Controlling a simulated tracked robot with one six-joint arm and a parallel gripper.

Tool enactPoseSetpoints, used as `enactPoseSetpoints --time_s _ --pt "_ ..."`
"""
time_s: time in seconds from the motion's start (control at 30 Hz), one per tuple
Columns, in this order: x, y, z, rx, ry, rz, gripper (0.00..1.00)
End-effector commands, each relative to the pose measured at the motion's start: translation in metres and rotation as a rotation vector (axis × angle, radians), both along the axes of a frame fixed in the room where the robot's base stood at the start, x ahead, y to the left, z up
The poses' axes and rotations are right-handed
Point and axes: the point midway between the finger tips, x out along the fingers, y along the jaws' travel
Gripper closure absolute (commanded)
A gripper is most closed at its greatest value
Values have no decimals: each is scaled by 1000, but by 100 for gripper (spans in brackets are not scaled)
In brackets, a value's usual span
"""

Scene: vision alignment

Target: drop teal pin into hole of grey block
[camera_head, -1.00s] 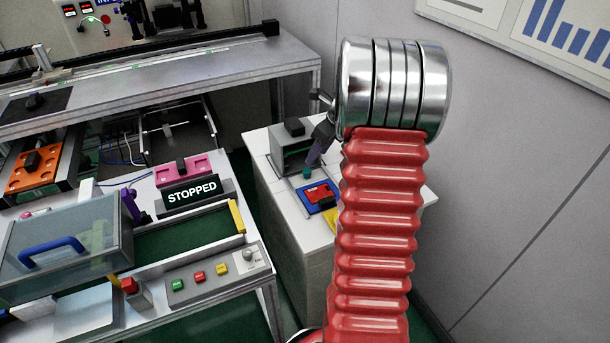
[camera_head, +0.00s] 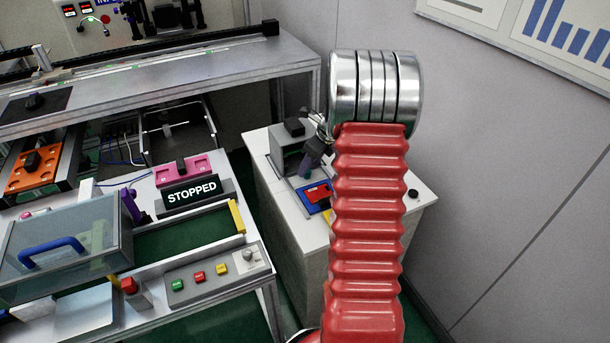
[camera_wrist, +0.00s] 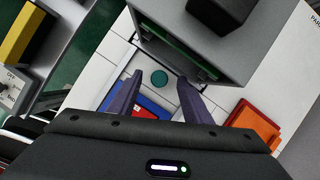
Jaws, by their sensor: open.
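The teal pin shows as a small round teal top in the wrist view (camera_wrist: 159,77), between and just beyond my fingertips. In the head view only a small teal patch (camera_head: 305,171) shows below my gripper (camera_head: 312,160). My gripper in the wrist view (camera_wrist: 158,88) is open, one finger on each side of the pin, with nothing clearly held. A grey block (camera_wrist: 185,40) stands close beyond the pin; it also shows in the head view (camera_head: 287,160). It has a black piece on top and a green strip along its lower edge. I cannot make out a hole in it.
A blue tray with a red piece (camera_head: 318,194) lies close below my gripper. The white cabinet top (camera_head: 425,199) has free room to the right, with a small black knob (camera_head: 413,194).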

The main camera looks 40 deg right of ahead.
Motion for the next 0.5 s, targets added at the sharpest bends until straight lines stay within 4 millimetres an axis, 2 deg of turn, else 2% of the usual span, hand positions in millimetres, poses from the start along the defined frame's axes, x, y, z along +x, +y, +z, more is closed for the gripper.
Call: enactPoseSetpoints --time_s 0.17,0.5 --pt "7 1 -17 0 1 1 55" --pt "8 2 -18 0 0 1 55"
